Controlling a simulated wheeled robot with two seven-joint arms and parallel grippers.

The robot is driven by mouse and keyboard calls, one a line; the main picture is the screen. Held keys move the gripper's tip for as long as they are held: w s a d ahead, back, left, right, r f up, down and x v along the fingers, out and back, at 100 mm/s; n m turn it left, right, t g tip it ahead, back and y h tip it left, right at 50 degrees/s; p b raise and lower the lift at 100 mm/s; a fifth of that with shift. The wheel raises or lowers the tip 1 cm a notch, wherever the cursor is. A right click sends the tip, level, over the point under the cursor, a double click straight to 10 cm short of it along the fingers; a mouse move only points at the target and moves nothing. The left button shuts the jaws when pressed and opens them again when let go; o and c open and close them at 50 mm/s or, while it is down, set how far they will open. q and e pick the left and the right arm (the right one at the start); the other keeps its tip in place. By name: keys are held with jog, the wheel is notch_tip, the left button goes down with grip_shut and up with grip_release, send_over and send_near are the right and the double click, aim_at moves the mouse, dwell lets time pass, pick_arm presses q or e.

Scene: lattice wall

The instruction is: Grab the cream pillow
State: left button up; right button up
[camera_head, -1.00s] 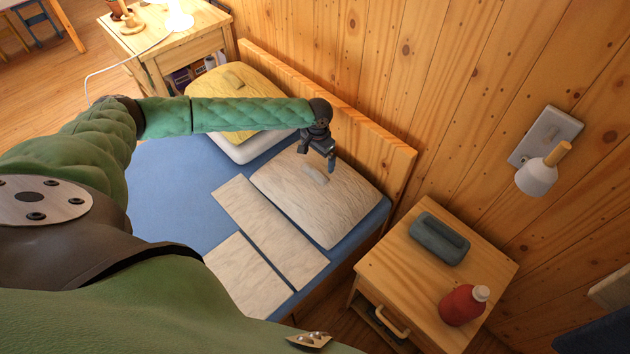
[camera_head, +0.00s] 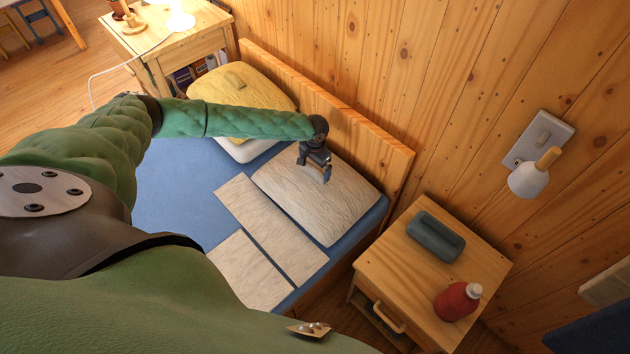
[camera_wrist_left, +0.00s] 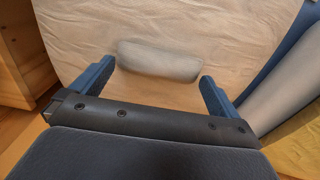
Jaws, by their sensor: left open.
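The cream pillow (camera_head: 325,200) lies on the blue bed near the headboard, at its right end in the head view. My left gripper (camera_head: 326,174) is over the pillow's upper part, pointing down. In the left wrist view the pillow (camera_wrist_left: 200,25) fills the upper middle. A raised pale grip (camera_wrist_left: 158,62) on it lies between my open left fingers (camera_wrist_left: 155,85), with a gap on each side. In the head view my gripper hides this grip. My right gripper is not in view.
A yellow pillow (camera_head: 230,85) lies on the bed's far side. The wooden headboard (camera_head: 375,140) stands close behind the cream pillow. A nightstand (camera_head: 400,265) at the right holds a grey-blue box (camera_head: 435,236) and a red bottle (camera_head: 457,302).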

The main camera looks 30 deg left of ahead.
pick_arm(q)
jog(key=shift+f, duration=0.35)
jog(key=c, duration=1.4)
jog(key=shift+c, duration=0.5)
jog(key=shift+r, duration=0.1)
